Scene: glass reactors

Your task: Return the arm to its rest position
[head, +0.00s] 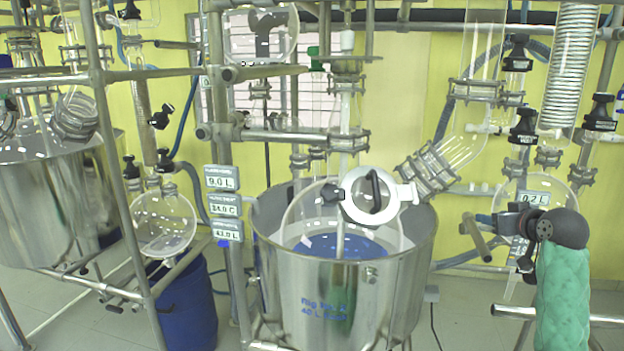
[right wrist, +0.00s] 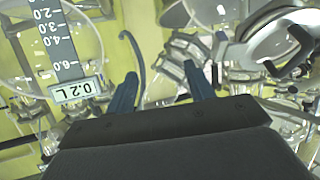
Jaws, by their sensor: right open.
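My right arm, in a green sleeve (head: 563,295), stands upright at the right edge of the head view. Its right gripper (head: 503,226) is at the top of the arm, in front of the glass vessel labelled 0.2 L. In the right wrist view, two dark blue fingers (right wrist: 163,88) stand well apart with nothing held between them. Glassware shows beyond the fingers, and I cannot tell how far off it is. My left gripper is out of view.
A steel vessel (head: 285,272) with blue liquid, a glass lid and a round white cap (head: 352,208) stands in the centre. A 0.2 L label (head: 534,198) marks the right glass vessel. Metal rails (head: 555,316) run near my right arm. Another steel vessel (head: 50,225) stands left.

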